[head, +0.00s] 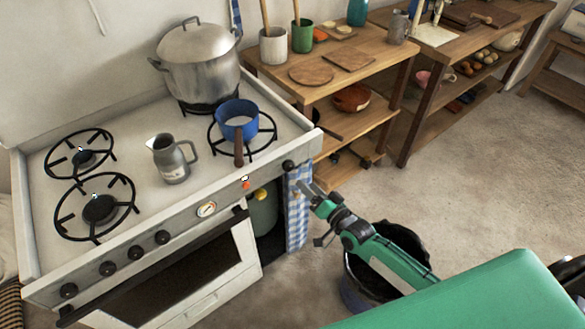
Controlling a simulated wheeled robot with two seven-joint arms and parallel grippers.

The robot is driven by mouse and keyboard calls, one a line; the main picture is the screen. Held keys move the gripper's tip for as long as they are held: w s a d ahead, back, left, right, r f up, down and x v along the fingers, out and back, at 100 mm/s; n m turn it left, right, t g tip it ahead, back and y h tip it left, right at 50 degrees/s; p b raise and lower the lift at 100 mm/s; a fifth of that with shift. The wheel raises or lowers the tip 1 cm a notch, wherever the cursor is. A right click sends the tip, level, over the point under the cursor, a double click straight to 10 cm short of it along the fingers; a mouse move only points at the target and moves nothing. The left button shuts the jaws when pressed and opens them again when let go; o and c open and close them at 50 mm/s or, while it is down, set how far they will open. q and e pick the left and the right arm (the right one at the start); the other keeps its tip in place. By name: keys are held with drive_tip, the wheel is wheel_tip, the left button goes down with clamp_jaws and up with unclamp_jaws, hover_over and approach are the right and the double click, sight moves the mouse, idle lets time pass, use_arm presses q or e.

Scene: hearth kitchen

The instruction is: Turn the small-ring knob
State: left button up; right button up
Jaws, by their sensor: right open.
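The white stove (120,249) has a row of dark round knobs along its front panel. Several sit at the left, from the leftmost knob (68,290) to the one nearest the dial (162,237). One separate knob (289,165) is at the panel's right end. No label is readable, so I cannot tell which knob serves the small ring. My right gripper (304,187) is open and empty, in front of the stove's right end, just below and right of the separate knob. It appears apart from that knob. My left gripper is not in view.
A blue saucepan (237,125), a large lidded pot (198,62) and a grey jug (171,160) stand on the stove. A checked towel (297,222) hangs by my right gripper. A dark bin (362,290) stands below my right arm. Wooden shelves (330,80) are behind.

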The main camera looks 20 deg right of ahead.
sight(290, 169)
drive_tip(key=x, duration=0.8)
drive_tip(key=shift+p, duration=0.3)
drive_tip(key=shift+w+a, duration=0.15)
drive_tip(key=shift+w, duration=0.3)
drive_tip(key=shift+c, duration=0.3)
drive_tip(key=c, duration=0.7)
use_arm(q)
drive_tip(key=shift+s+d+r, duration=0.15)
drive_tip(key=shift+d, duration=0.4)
use_arm(e)
drive_tip(key=shift+c, duration=1.2)
